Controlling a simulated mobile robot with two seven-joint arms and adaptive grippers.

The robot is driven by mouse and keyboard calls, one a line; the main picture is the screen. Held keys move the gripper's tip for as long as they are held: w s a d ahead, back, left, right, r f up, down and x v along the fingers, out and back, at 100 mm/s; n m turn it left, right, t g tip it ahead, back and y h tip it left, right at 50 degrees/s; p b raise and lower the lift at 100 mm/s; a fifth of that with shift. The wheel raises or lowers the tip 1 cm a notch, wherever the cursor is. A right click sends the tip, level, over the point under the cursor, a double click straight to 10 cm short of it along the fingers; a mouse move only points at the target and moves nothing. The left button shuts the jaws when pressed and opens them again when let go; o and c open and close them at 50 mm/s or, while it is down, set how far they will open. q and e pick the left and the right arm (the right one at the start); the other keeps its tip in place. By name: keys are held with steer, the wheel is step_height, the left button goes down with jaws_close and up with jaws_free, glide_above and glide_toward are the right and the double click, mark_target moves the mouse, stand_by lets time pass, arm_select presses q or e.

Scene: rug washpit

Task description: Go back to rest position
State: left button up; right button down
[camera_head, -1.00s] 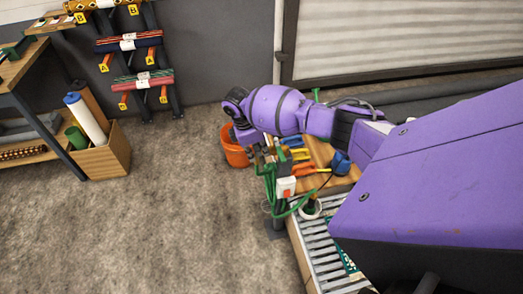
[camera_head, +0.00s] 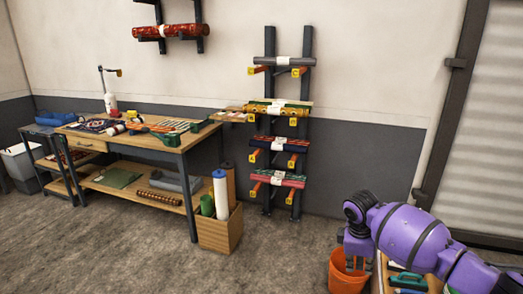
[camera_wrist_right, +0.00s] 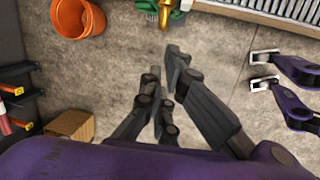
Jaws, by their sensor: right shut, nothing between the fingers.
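My right arm (camera_head: 412,232) is purple and comes in at the lower right of the head view. Its forearm end hangs above and beside an orange bucket, and its fingertips are hard to make out there. In the right wrist view my right gripper (camera_wrist_right: 167,68) has its dark fingers close together, with nothing held. It points over bare floor, clear of the bucket.
The orange bucket (camera_head: 346,274) stands beside a wooden-topped bench (camera_head: 436,284) with tools. The grey floor (camera_head: 110,255) in front is open.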

steer(key=w+a+f+m+t+y, duration=0.1)
steer(key=w+a+t, duration=0.2)
steer(key=a, duration=0.3)
steer(key=w+a+f+t+y, duration=0.1)
steer(key=w+a+t+y, duration=0.15)
steer(key=a, duration=0.25)
steer(key=s+a+f+m+t+y, duration=0.25)
steer(key=s+a+f, duration=0.35)
steer(key=s+a, duration=0.3)
steer(key=s+d+f+m+h, duration=0.1)
steer(key=s+d+f+m, duration=0.1)
steer(key=s, duration=0.9)
steer(key=s+d+f+m+h, duration=0.1)
steer(key=s+f+m, duration=0.3)
steer(key=s, duration=0.8)
steer(key=s+d+f+m+h, duration=0.1)
steer(key=s+d+f+m, duration=0.2)
steer(key=s, duration=0.9)
step_height(320, 180, down, 3)
steer(key=shift+d+r, duration=0.1)
steer(key=shift+d, duration=0.35)
